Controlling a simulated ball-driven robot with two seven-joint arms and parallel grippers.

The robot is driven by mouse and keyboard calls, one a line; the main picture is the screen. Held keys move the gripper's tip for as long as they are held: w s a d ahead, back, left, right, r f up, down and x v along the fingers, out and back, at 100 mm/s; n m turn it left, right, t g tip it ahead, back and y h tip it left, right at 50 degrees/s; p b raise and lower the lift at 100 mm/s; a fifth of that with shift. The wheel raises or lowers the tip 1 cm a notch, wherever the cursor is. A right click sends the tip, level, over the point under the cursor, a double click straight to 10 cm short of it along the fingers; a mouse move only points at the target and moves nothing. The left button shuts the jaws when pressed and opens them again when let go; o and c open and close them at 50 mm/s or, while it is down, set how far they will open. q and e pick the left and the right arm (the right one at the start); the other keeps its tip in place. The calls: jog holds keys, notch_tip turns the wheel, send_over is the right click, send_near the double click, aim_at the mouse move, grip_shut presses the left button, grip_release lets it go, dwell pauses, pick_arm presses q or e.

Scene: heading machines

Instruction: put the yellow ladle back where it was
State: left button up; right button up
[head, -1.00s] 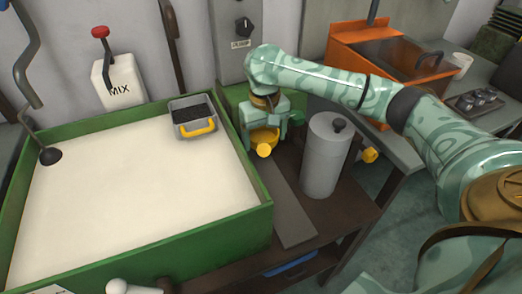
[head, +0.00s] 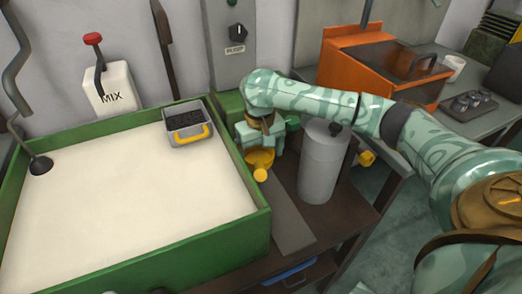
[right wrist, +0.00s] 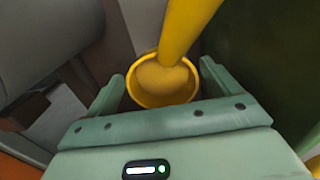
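The yellow ladle (head: 261,172) is in my right gripper (head: 259,152), over the dark brown bench between the green trough and the grey cylinder. In the right wrist view the cup of the ladle (right wrist: 163,84) sits between the two fingers of my right gripper (right wrist: 164,82), which close in on its sides. Its thick handle (right wrist: 190,25) runs up out of the picture. In the head view its blunt end faces me. Whether the ladle touches anything below cannot be told. My left gripper is not in view.
A green trough (head: 262,229) of pale material lies left, holding a grey tub (head: 172,129) with a yellow handle. A grey cylinder (head: 321,168) with a black knob stands close right of the ladle. A grey strip (head: 288,222) lies on the bench (head: 335,216). An orange machine (head: 345,63) stands behind.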

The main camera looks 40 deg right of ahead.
jog(key=shift+o, duration=0.6)
jog(key=shift+r+b, duration=0.1)
jog(key=shift+b, duration=0.2)
jog(key=shift+r+b, duration=0.3)
jog(key=shift+b, duration=0.25)
pick_arm(q)
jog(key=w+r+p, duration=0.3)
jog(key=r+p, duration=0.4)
jog(key=p, duration=0.2)
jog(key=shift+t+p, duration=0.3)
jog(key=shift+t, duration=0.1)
pick_arm(e)
notch_tip(320, 180, up, 12)
jog(key=shift+r, duration=0.25)
